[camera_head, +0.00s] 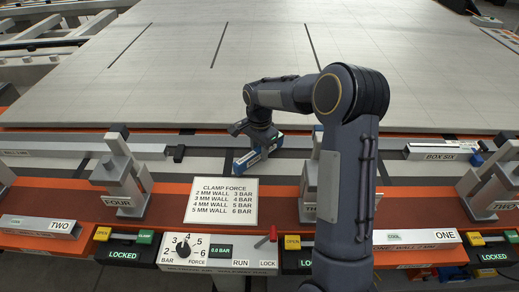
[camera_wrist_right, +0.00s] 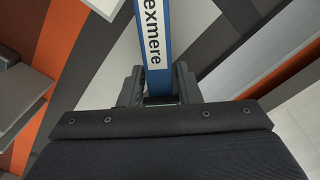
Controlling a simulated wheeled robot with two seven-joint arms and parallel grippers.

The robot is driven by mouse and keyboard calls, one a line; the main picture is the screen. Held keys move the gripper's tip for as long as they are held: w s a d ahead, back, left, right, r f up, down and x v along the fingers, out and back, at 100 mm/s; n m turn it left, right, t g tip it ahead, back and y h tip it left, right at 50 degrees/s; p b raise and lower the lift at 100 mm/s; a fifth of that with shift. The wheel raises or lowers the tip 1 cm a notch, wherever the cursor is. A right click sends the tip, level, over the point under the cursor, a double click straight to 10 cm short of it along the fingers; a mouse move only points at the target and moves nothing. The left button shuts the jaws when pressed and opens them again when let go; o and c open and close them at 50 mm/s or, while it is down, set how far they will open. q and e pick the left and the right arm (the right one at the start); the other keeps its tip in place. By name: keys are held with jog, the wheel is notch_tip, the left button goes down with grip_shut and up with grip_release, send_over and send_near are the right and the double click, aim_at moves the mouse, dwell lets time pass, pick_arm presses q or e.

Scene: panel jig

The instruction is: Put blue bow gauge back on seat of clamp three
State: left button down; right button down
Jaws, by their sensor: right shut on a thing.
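The blue bow gauge (camera_head: 258,155) is a blue bar with a white label, held at a tilt over the grey strip behind the orange rail. My right gripper (camera_head: 263,141) is shut on it. In the right wrist view the gauge (camera_wrist_right: 154,40), with lettering ending "exmere", stands between the fingers of the right gripper (camera_wrist_right: 158,88). Clamp three (camera_head: 310,185) is just right of the gauge, a grey upright mostly hidden behind my right arm; only the start of its label shows. I cannot make out its seat. My left gripper is out of view.
Clamp four (camera_head: 121,180) stands on the orange rail (camera_head: 75,203) at left. A clamp force sign (camera_head: 222,202) and a control box (camera_head: 212,252) are in front. The big grey panel (camera_head: 190,65) behind is clear.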

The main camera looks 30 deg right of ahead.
aim_at(259, 148)
jog(key=c, duration=1.1)
grip_release()
jog(key=shift+o, duration=0.2)
notch_tip(259, 148, up, 12)
jog(key=p, duration=0.1)
jog(key=s+a+r+n+t, duration=0.1)
jog(key=s+r+n, duration=0.25)
jog(key=s, duration=0.25)
jog(key=s+a+f+n+t+y, duration=0.1)
jog(key=s+a+n, duration=0.4)
jog(key=s, duration=0.6)
jog(key=s+a+f+n+t+y, duration=0.2)
jog(key=s+a+n, duration=0.3)
jog(key=s, duration=0.7)
jog(key=shift+a+t+y, duration=0.3)
jog(key=shift+t+y, duration=0.1)
jog(key=shift+t, duration=0.4)
jog(key=shift+s, duration=0.1)
